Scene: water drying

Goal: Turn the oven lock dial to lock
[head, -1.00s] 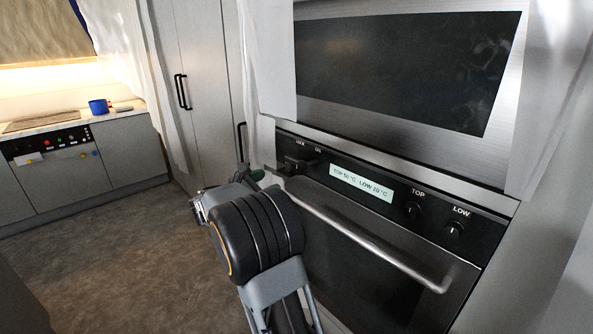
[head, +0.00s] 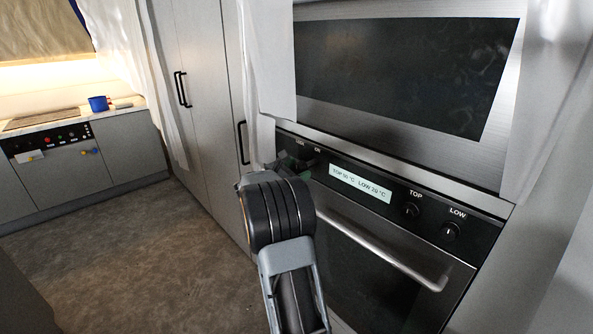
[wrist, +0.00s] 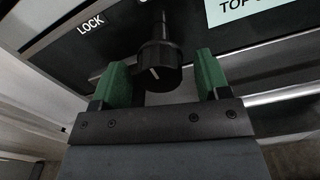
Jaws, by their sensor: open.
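The oven lock dial (wrist: 158,68) is a black knob with a white mark, on the black control panel, near the printed word LOCK at its upper left in the wrist view. My gripper (wrist: 160,72) is open, with its green fingers on either side of the dial, apart from it. In the head view my gripper (head: 290,165) is at the left end of the oven panel, and my arm and gripper largely hide the dial there. Small labels show above it.
The oven display (head: 360,190) and the TOP (head: 411,211) and LOW (head: 450,231) dials lie to the right. The oven door handle (head: 385,252) juts out below the panel. White curtains (head: 262,80) hang close by on the left. The floor at left is clear.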

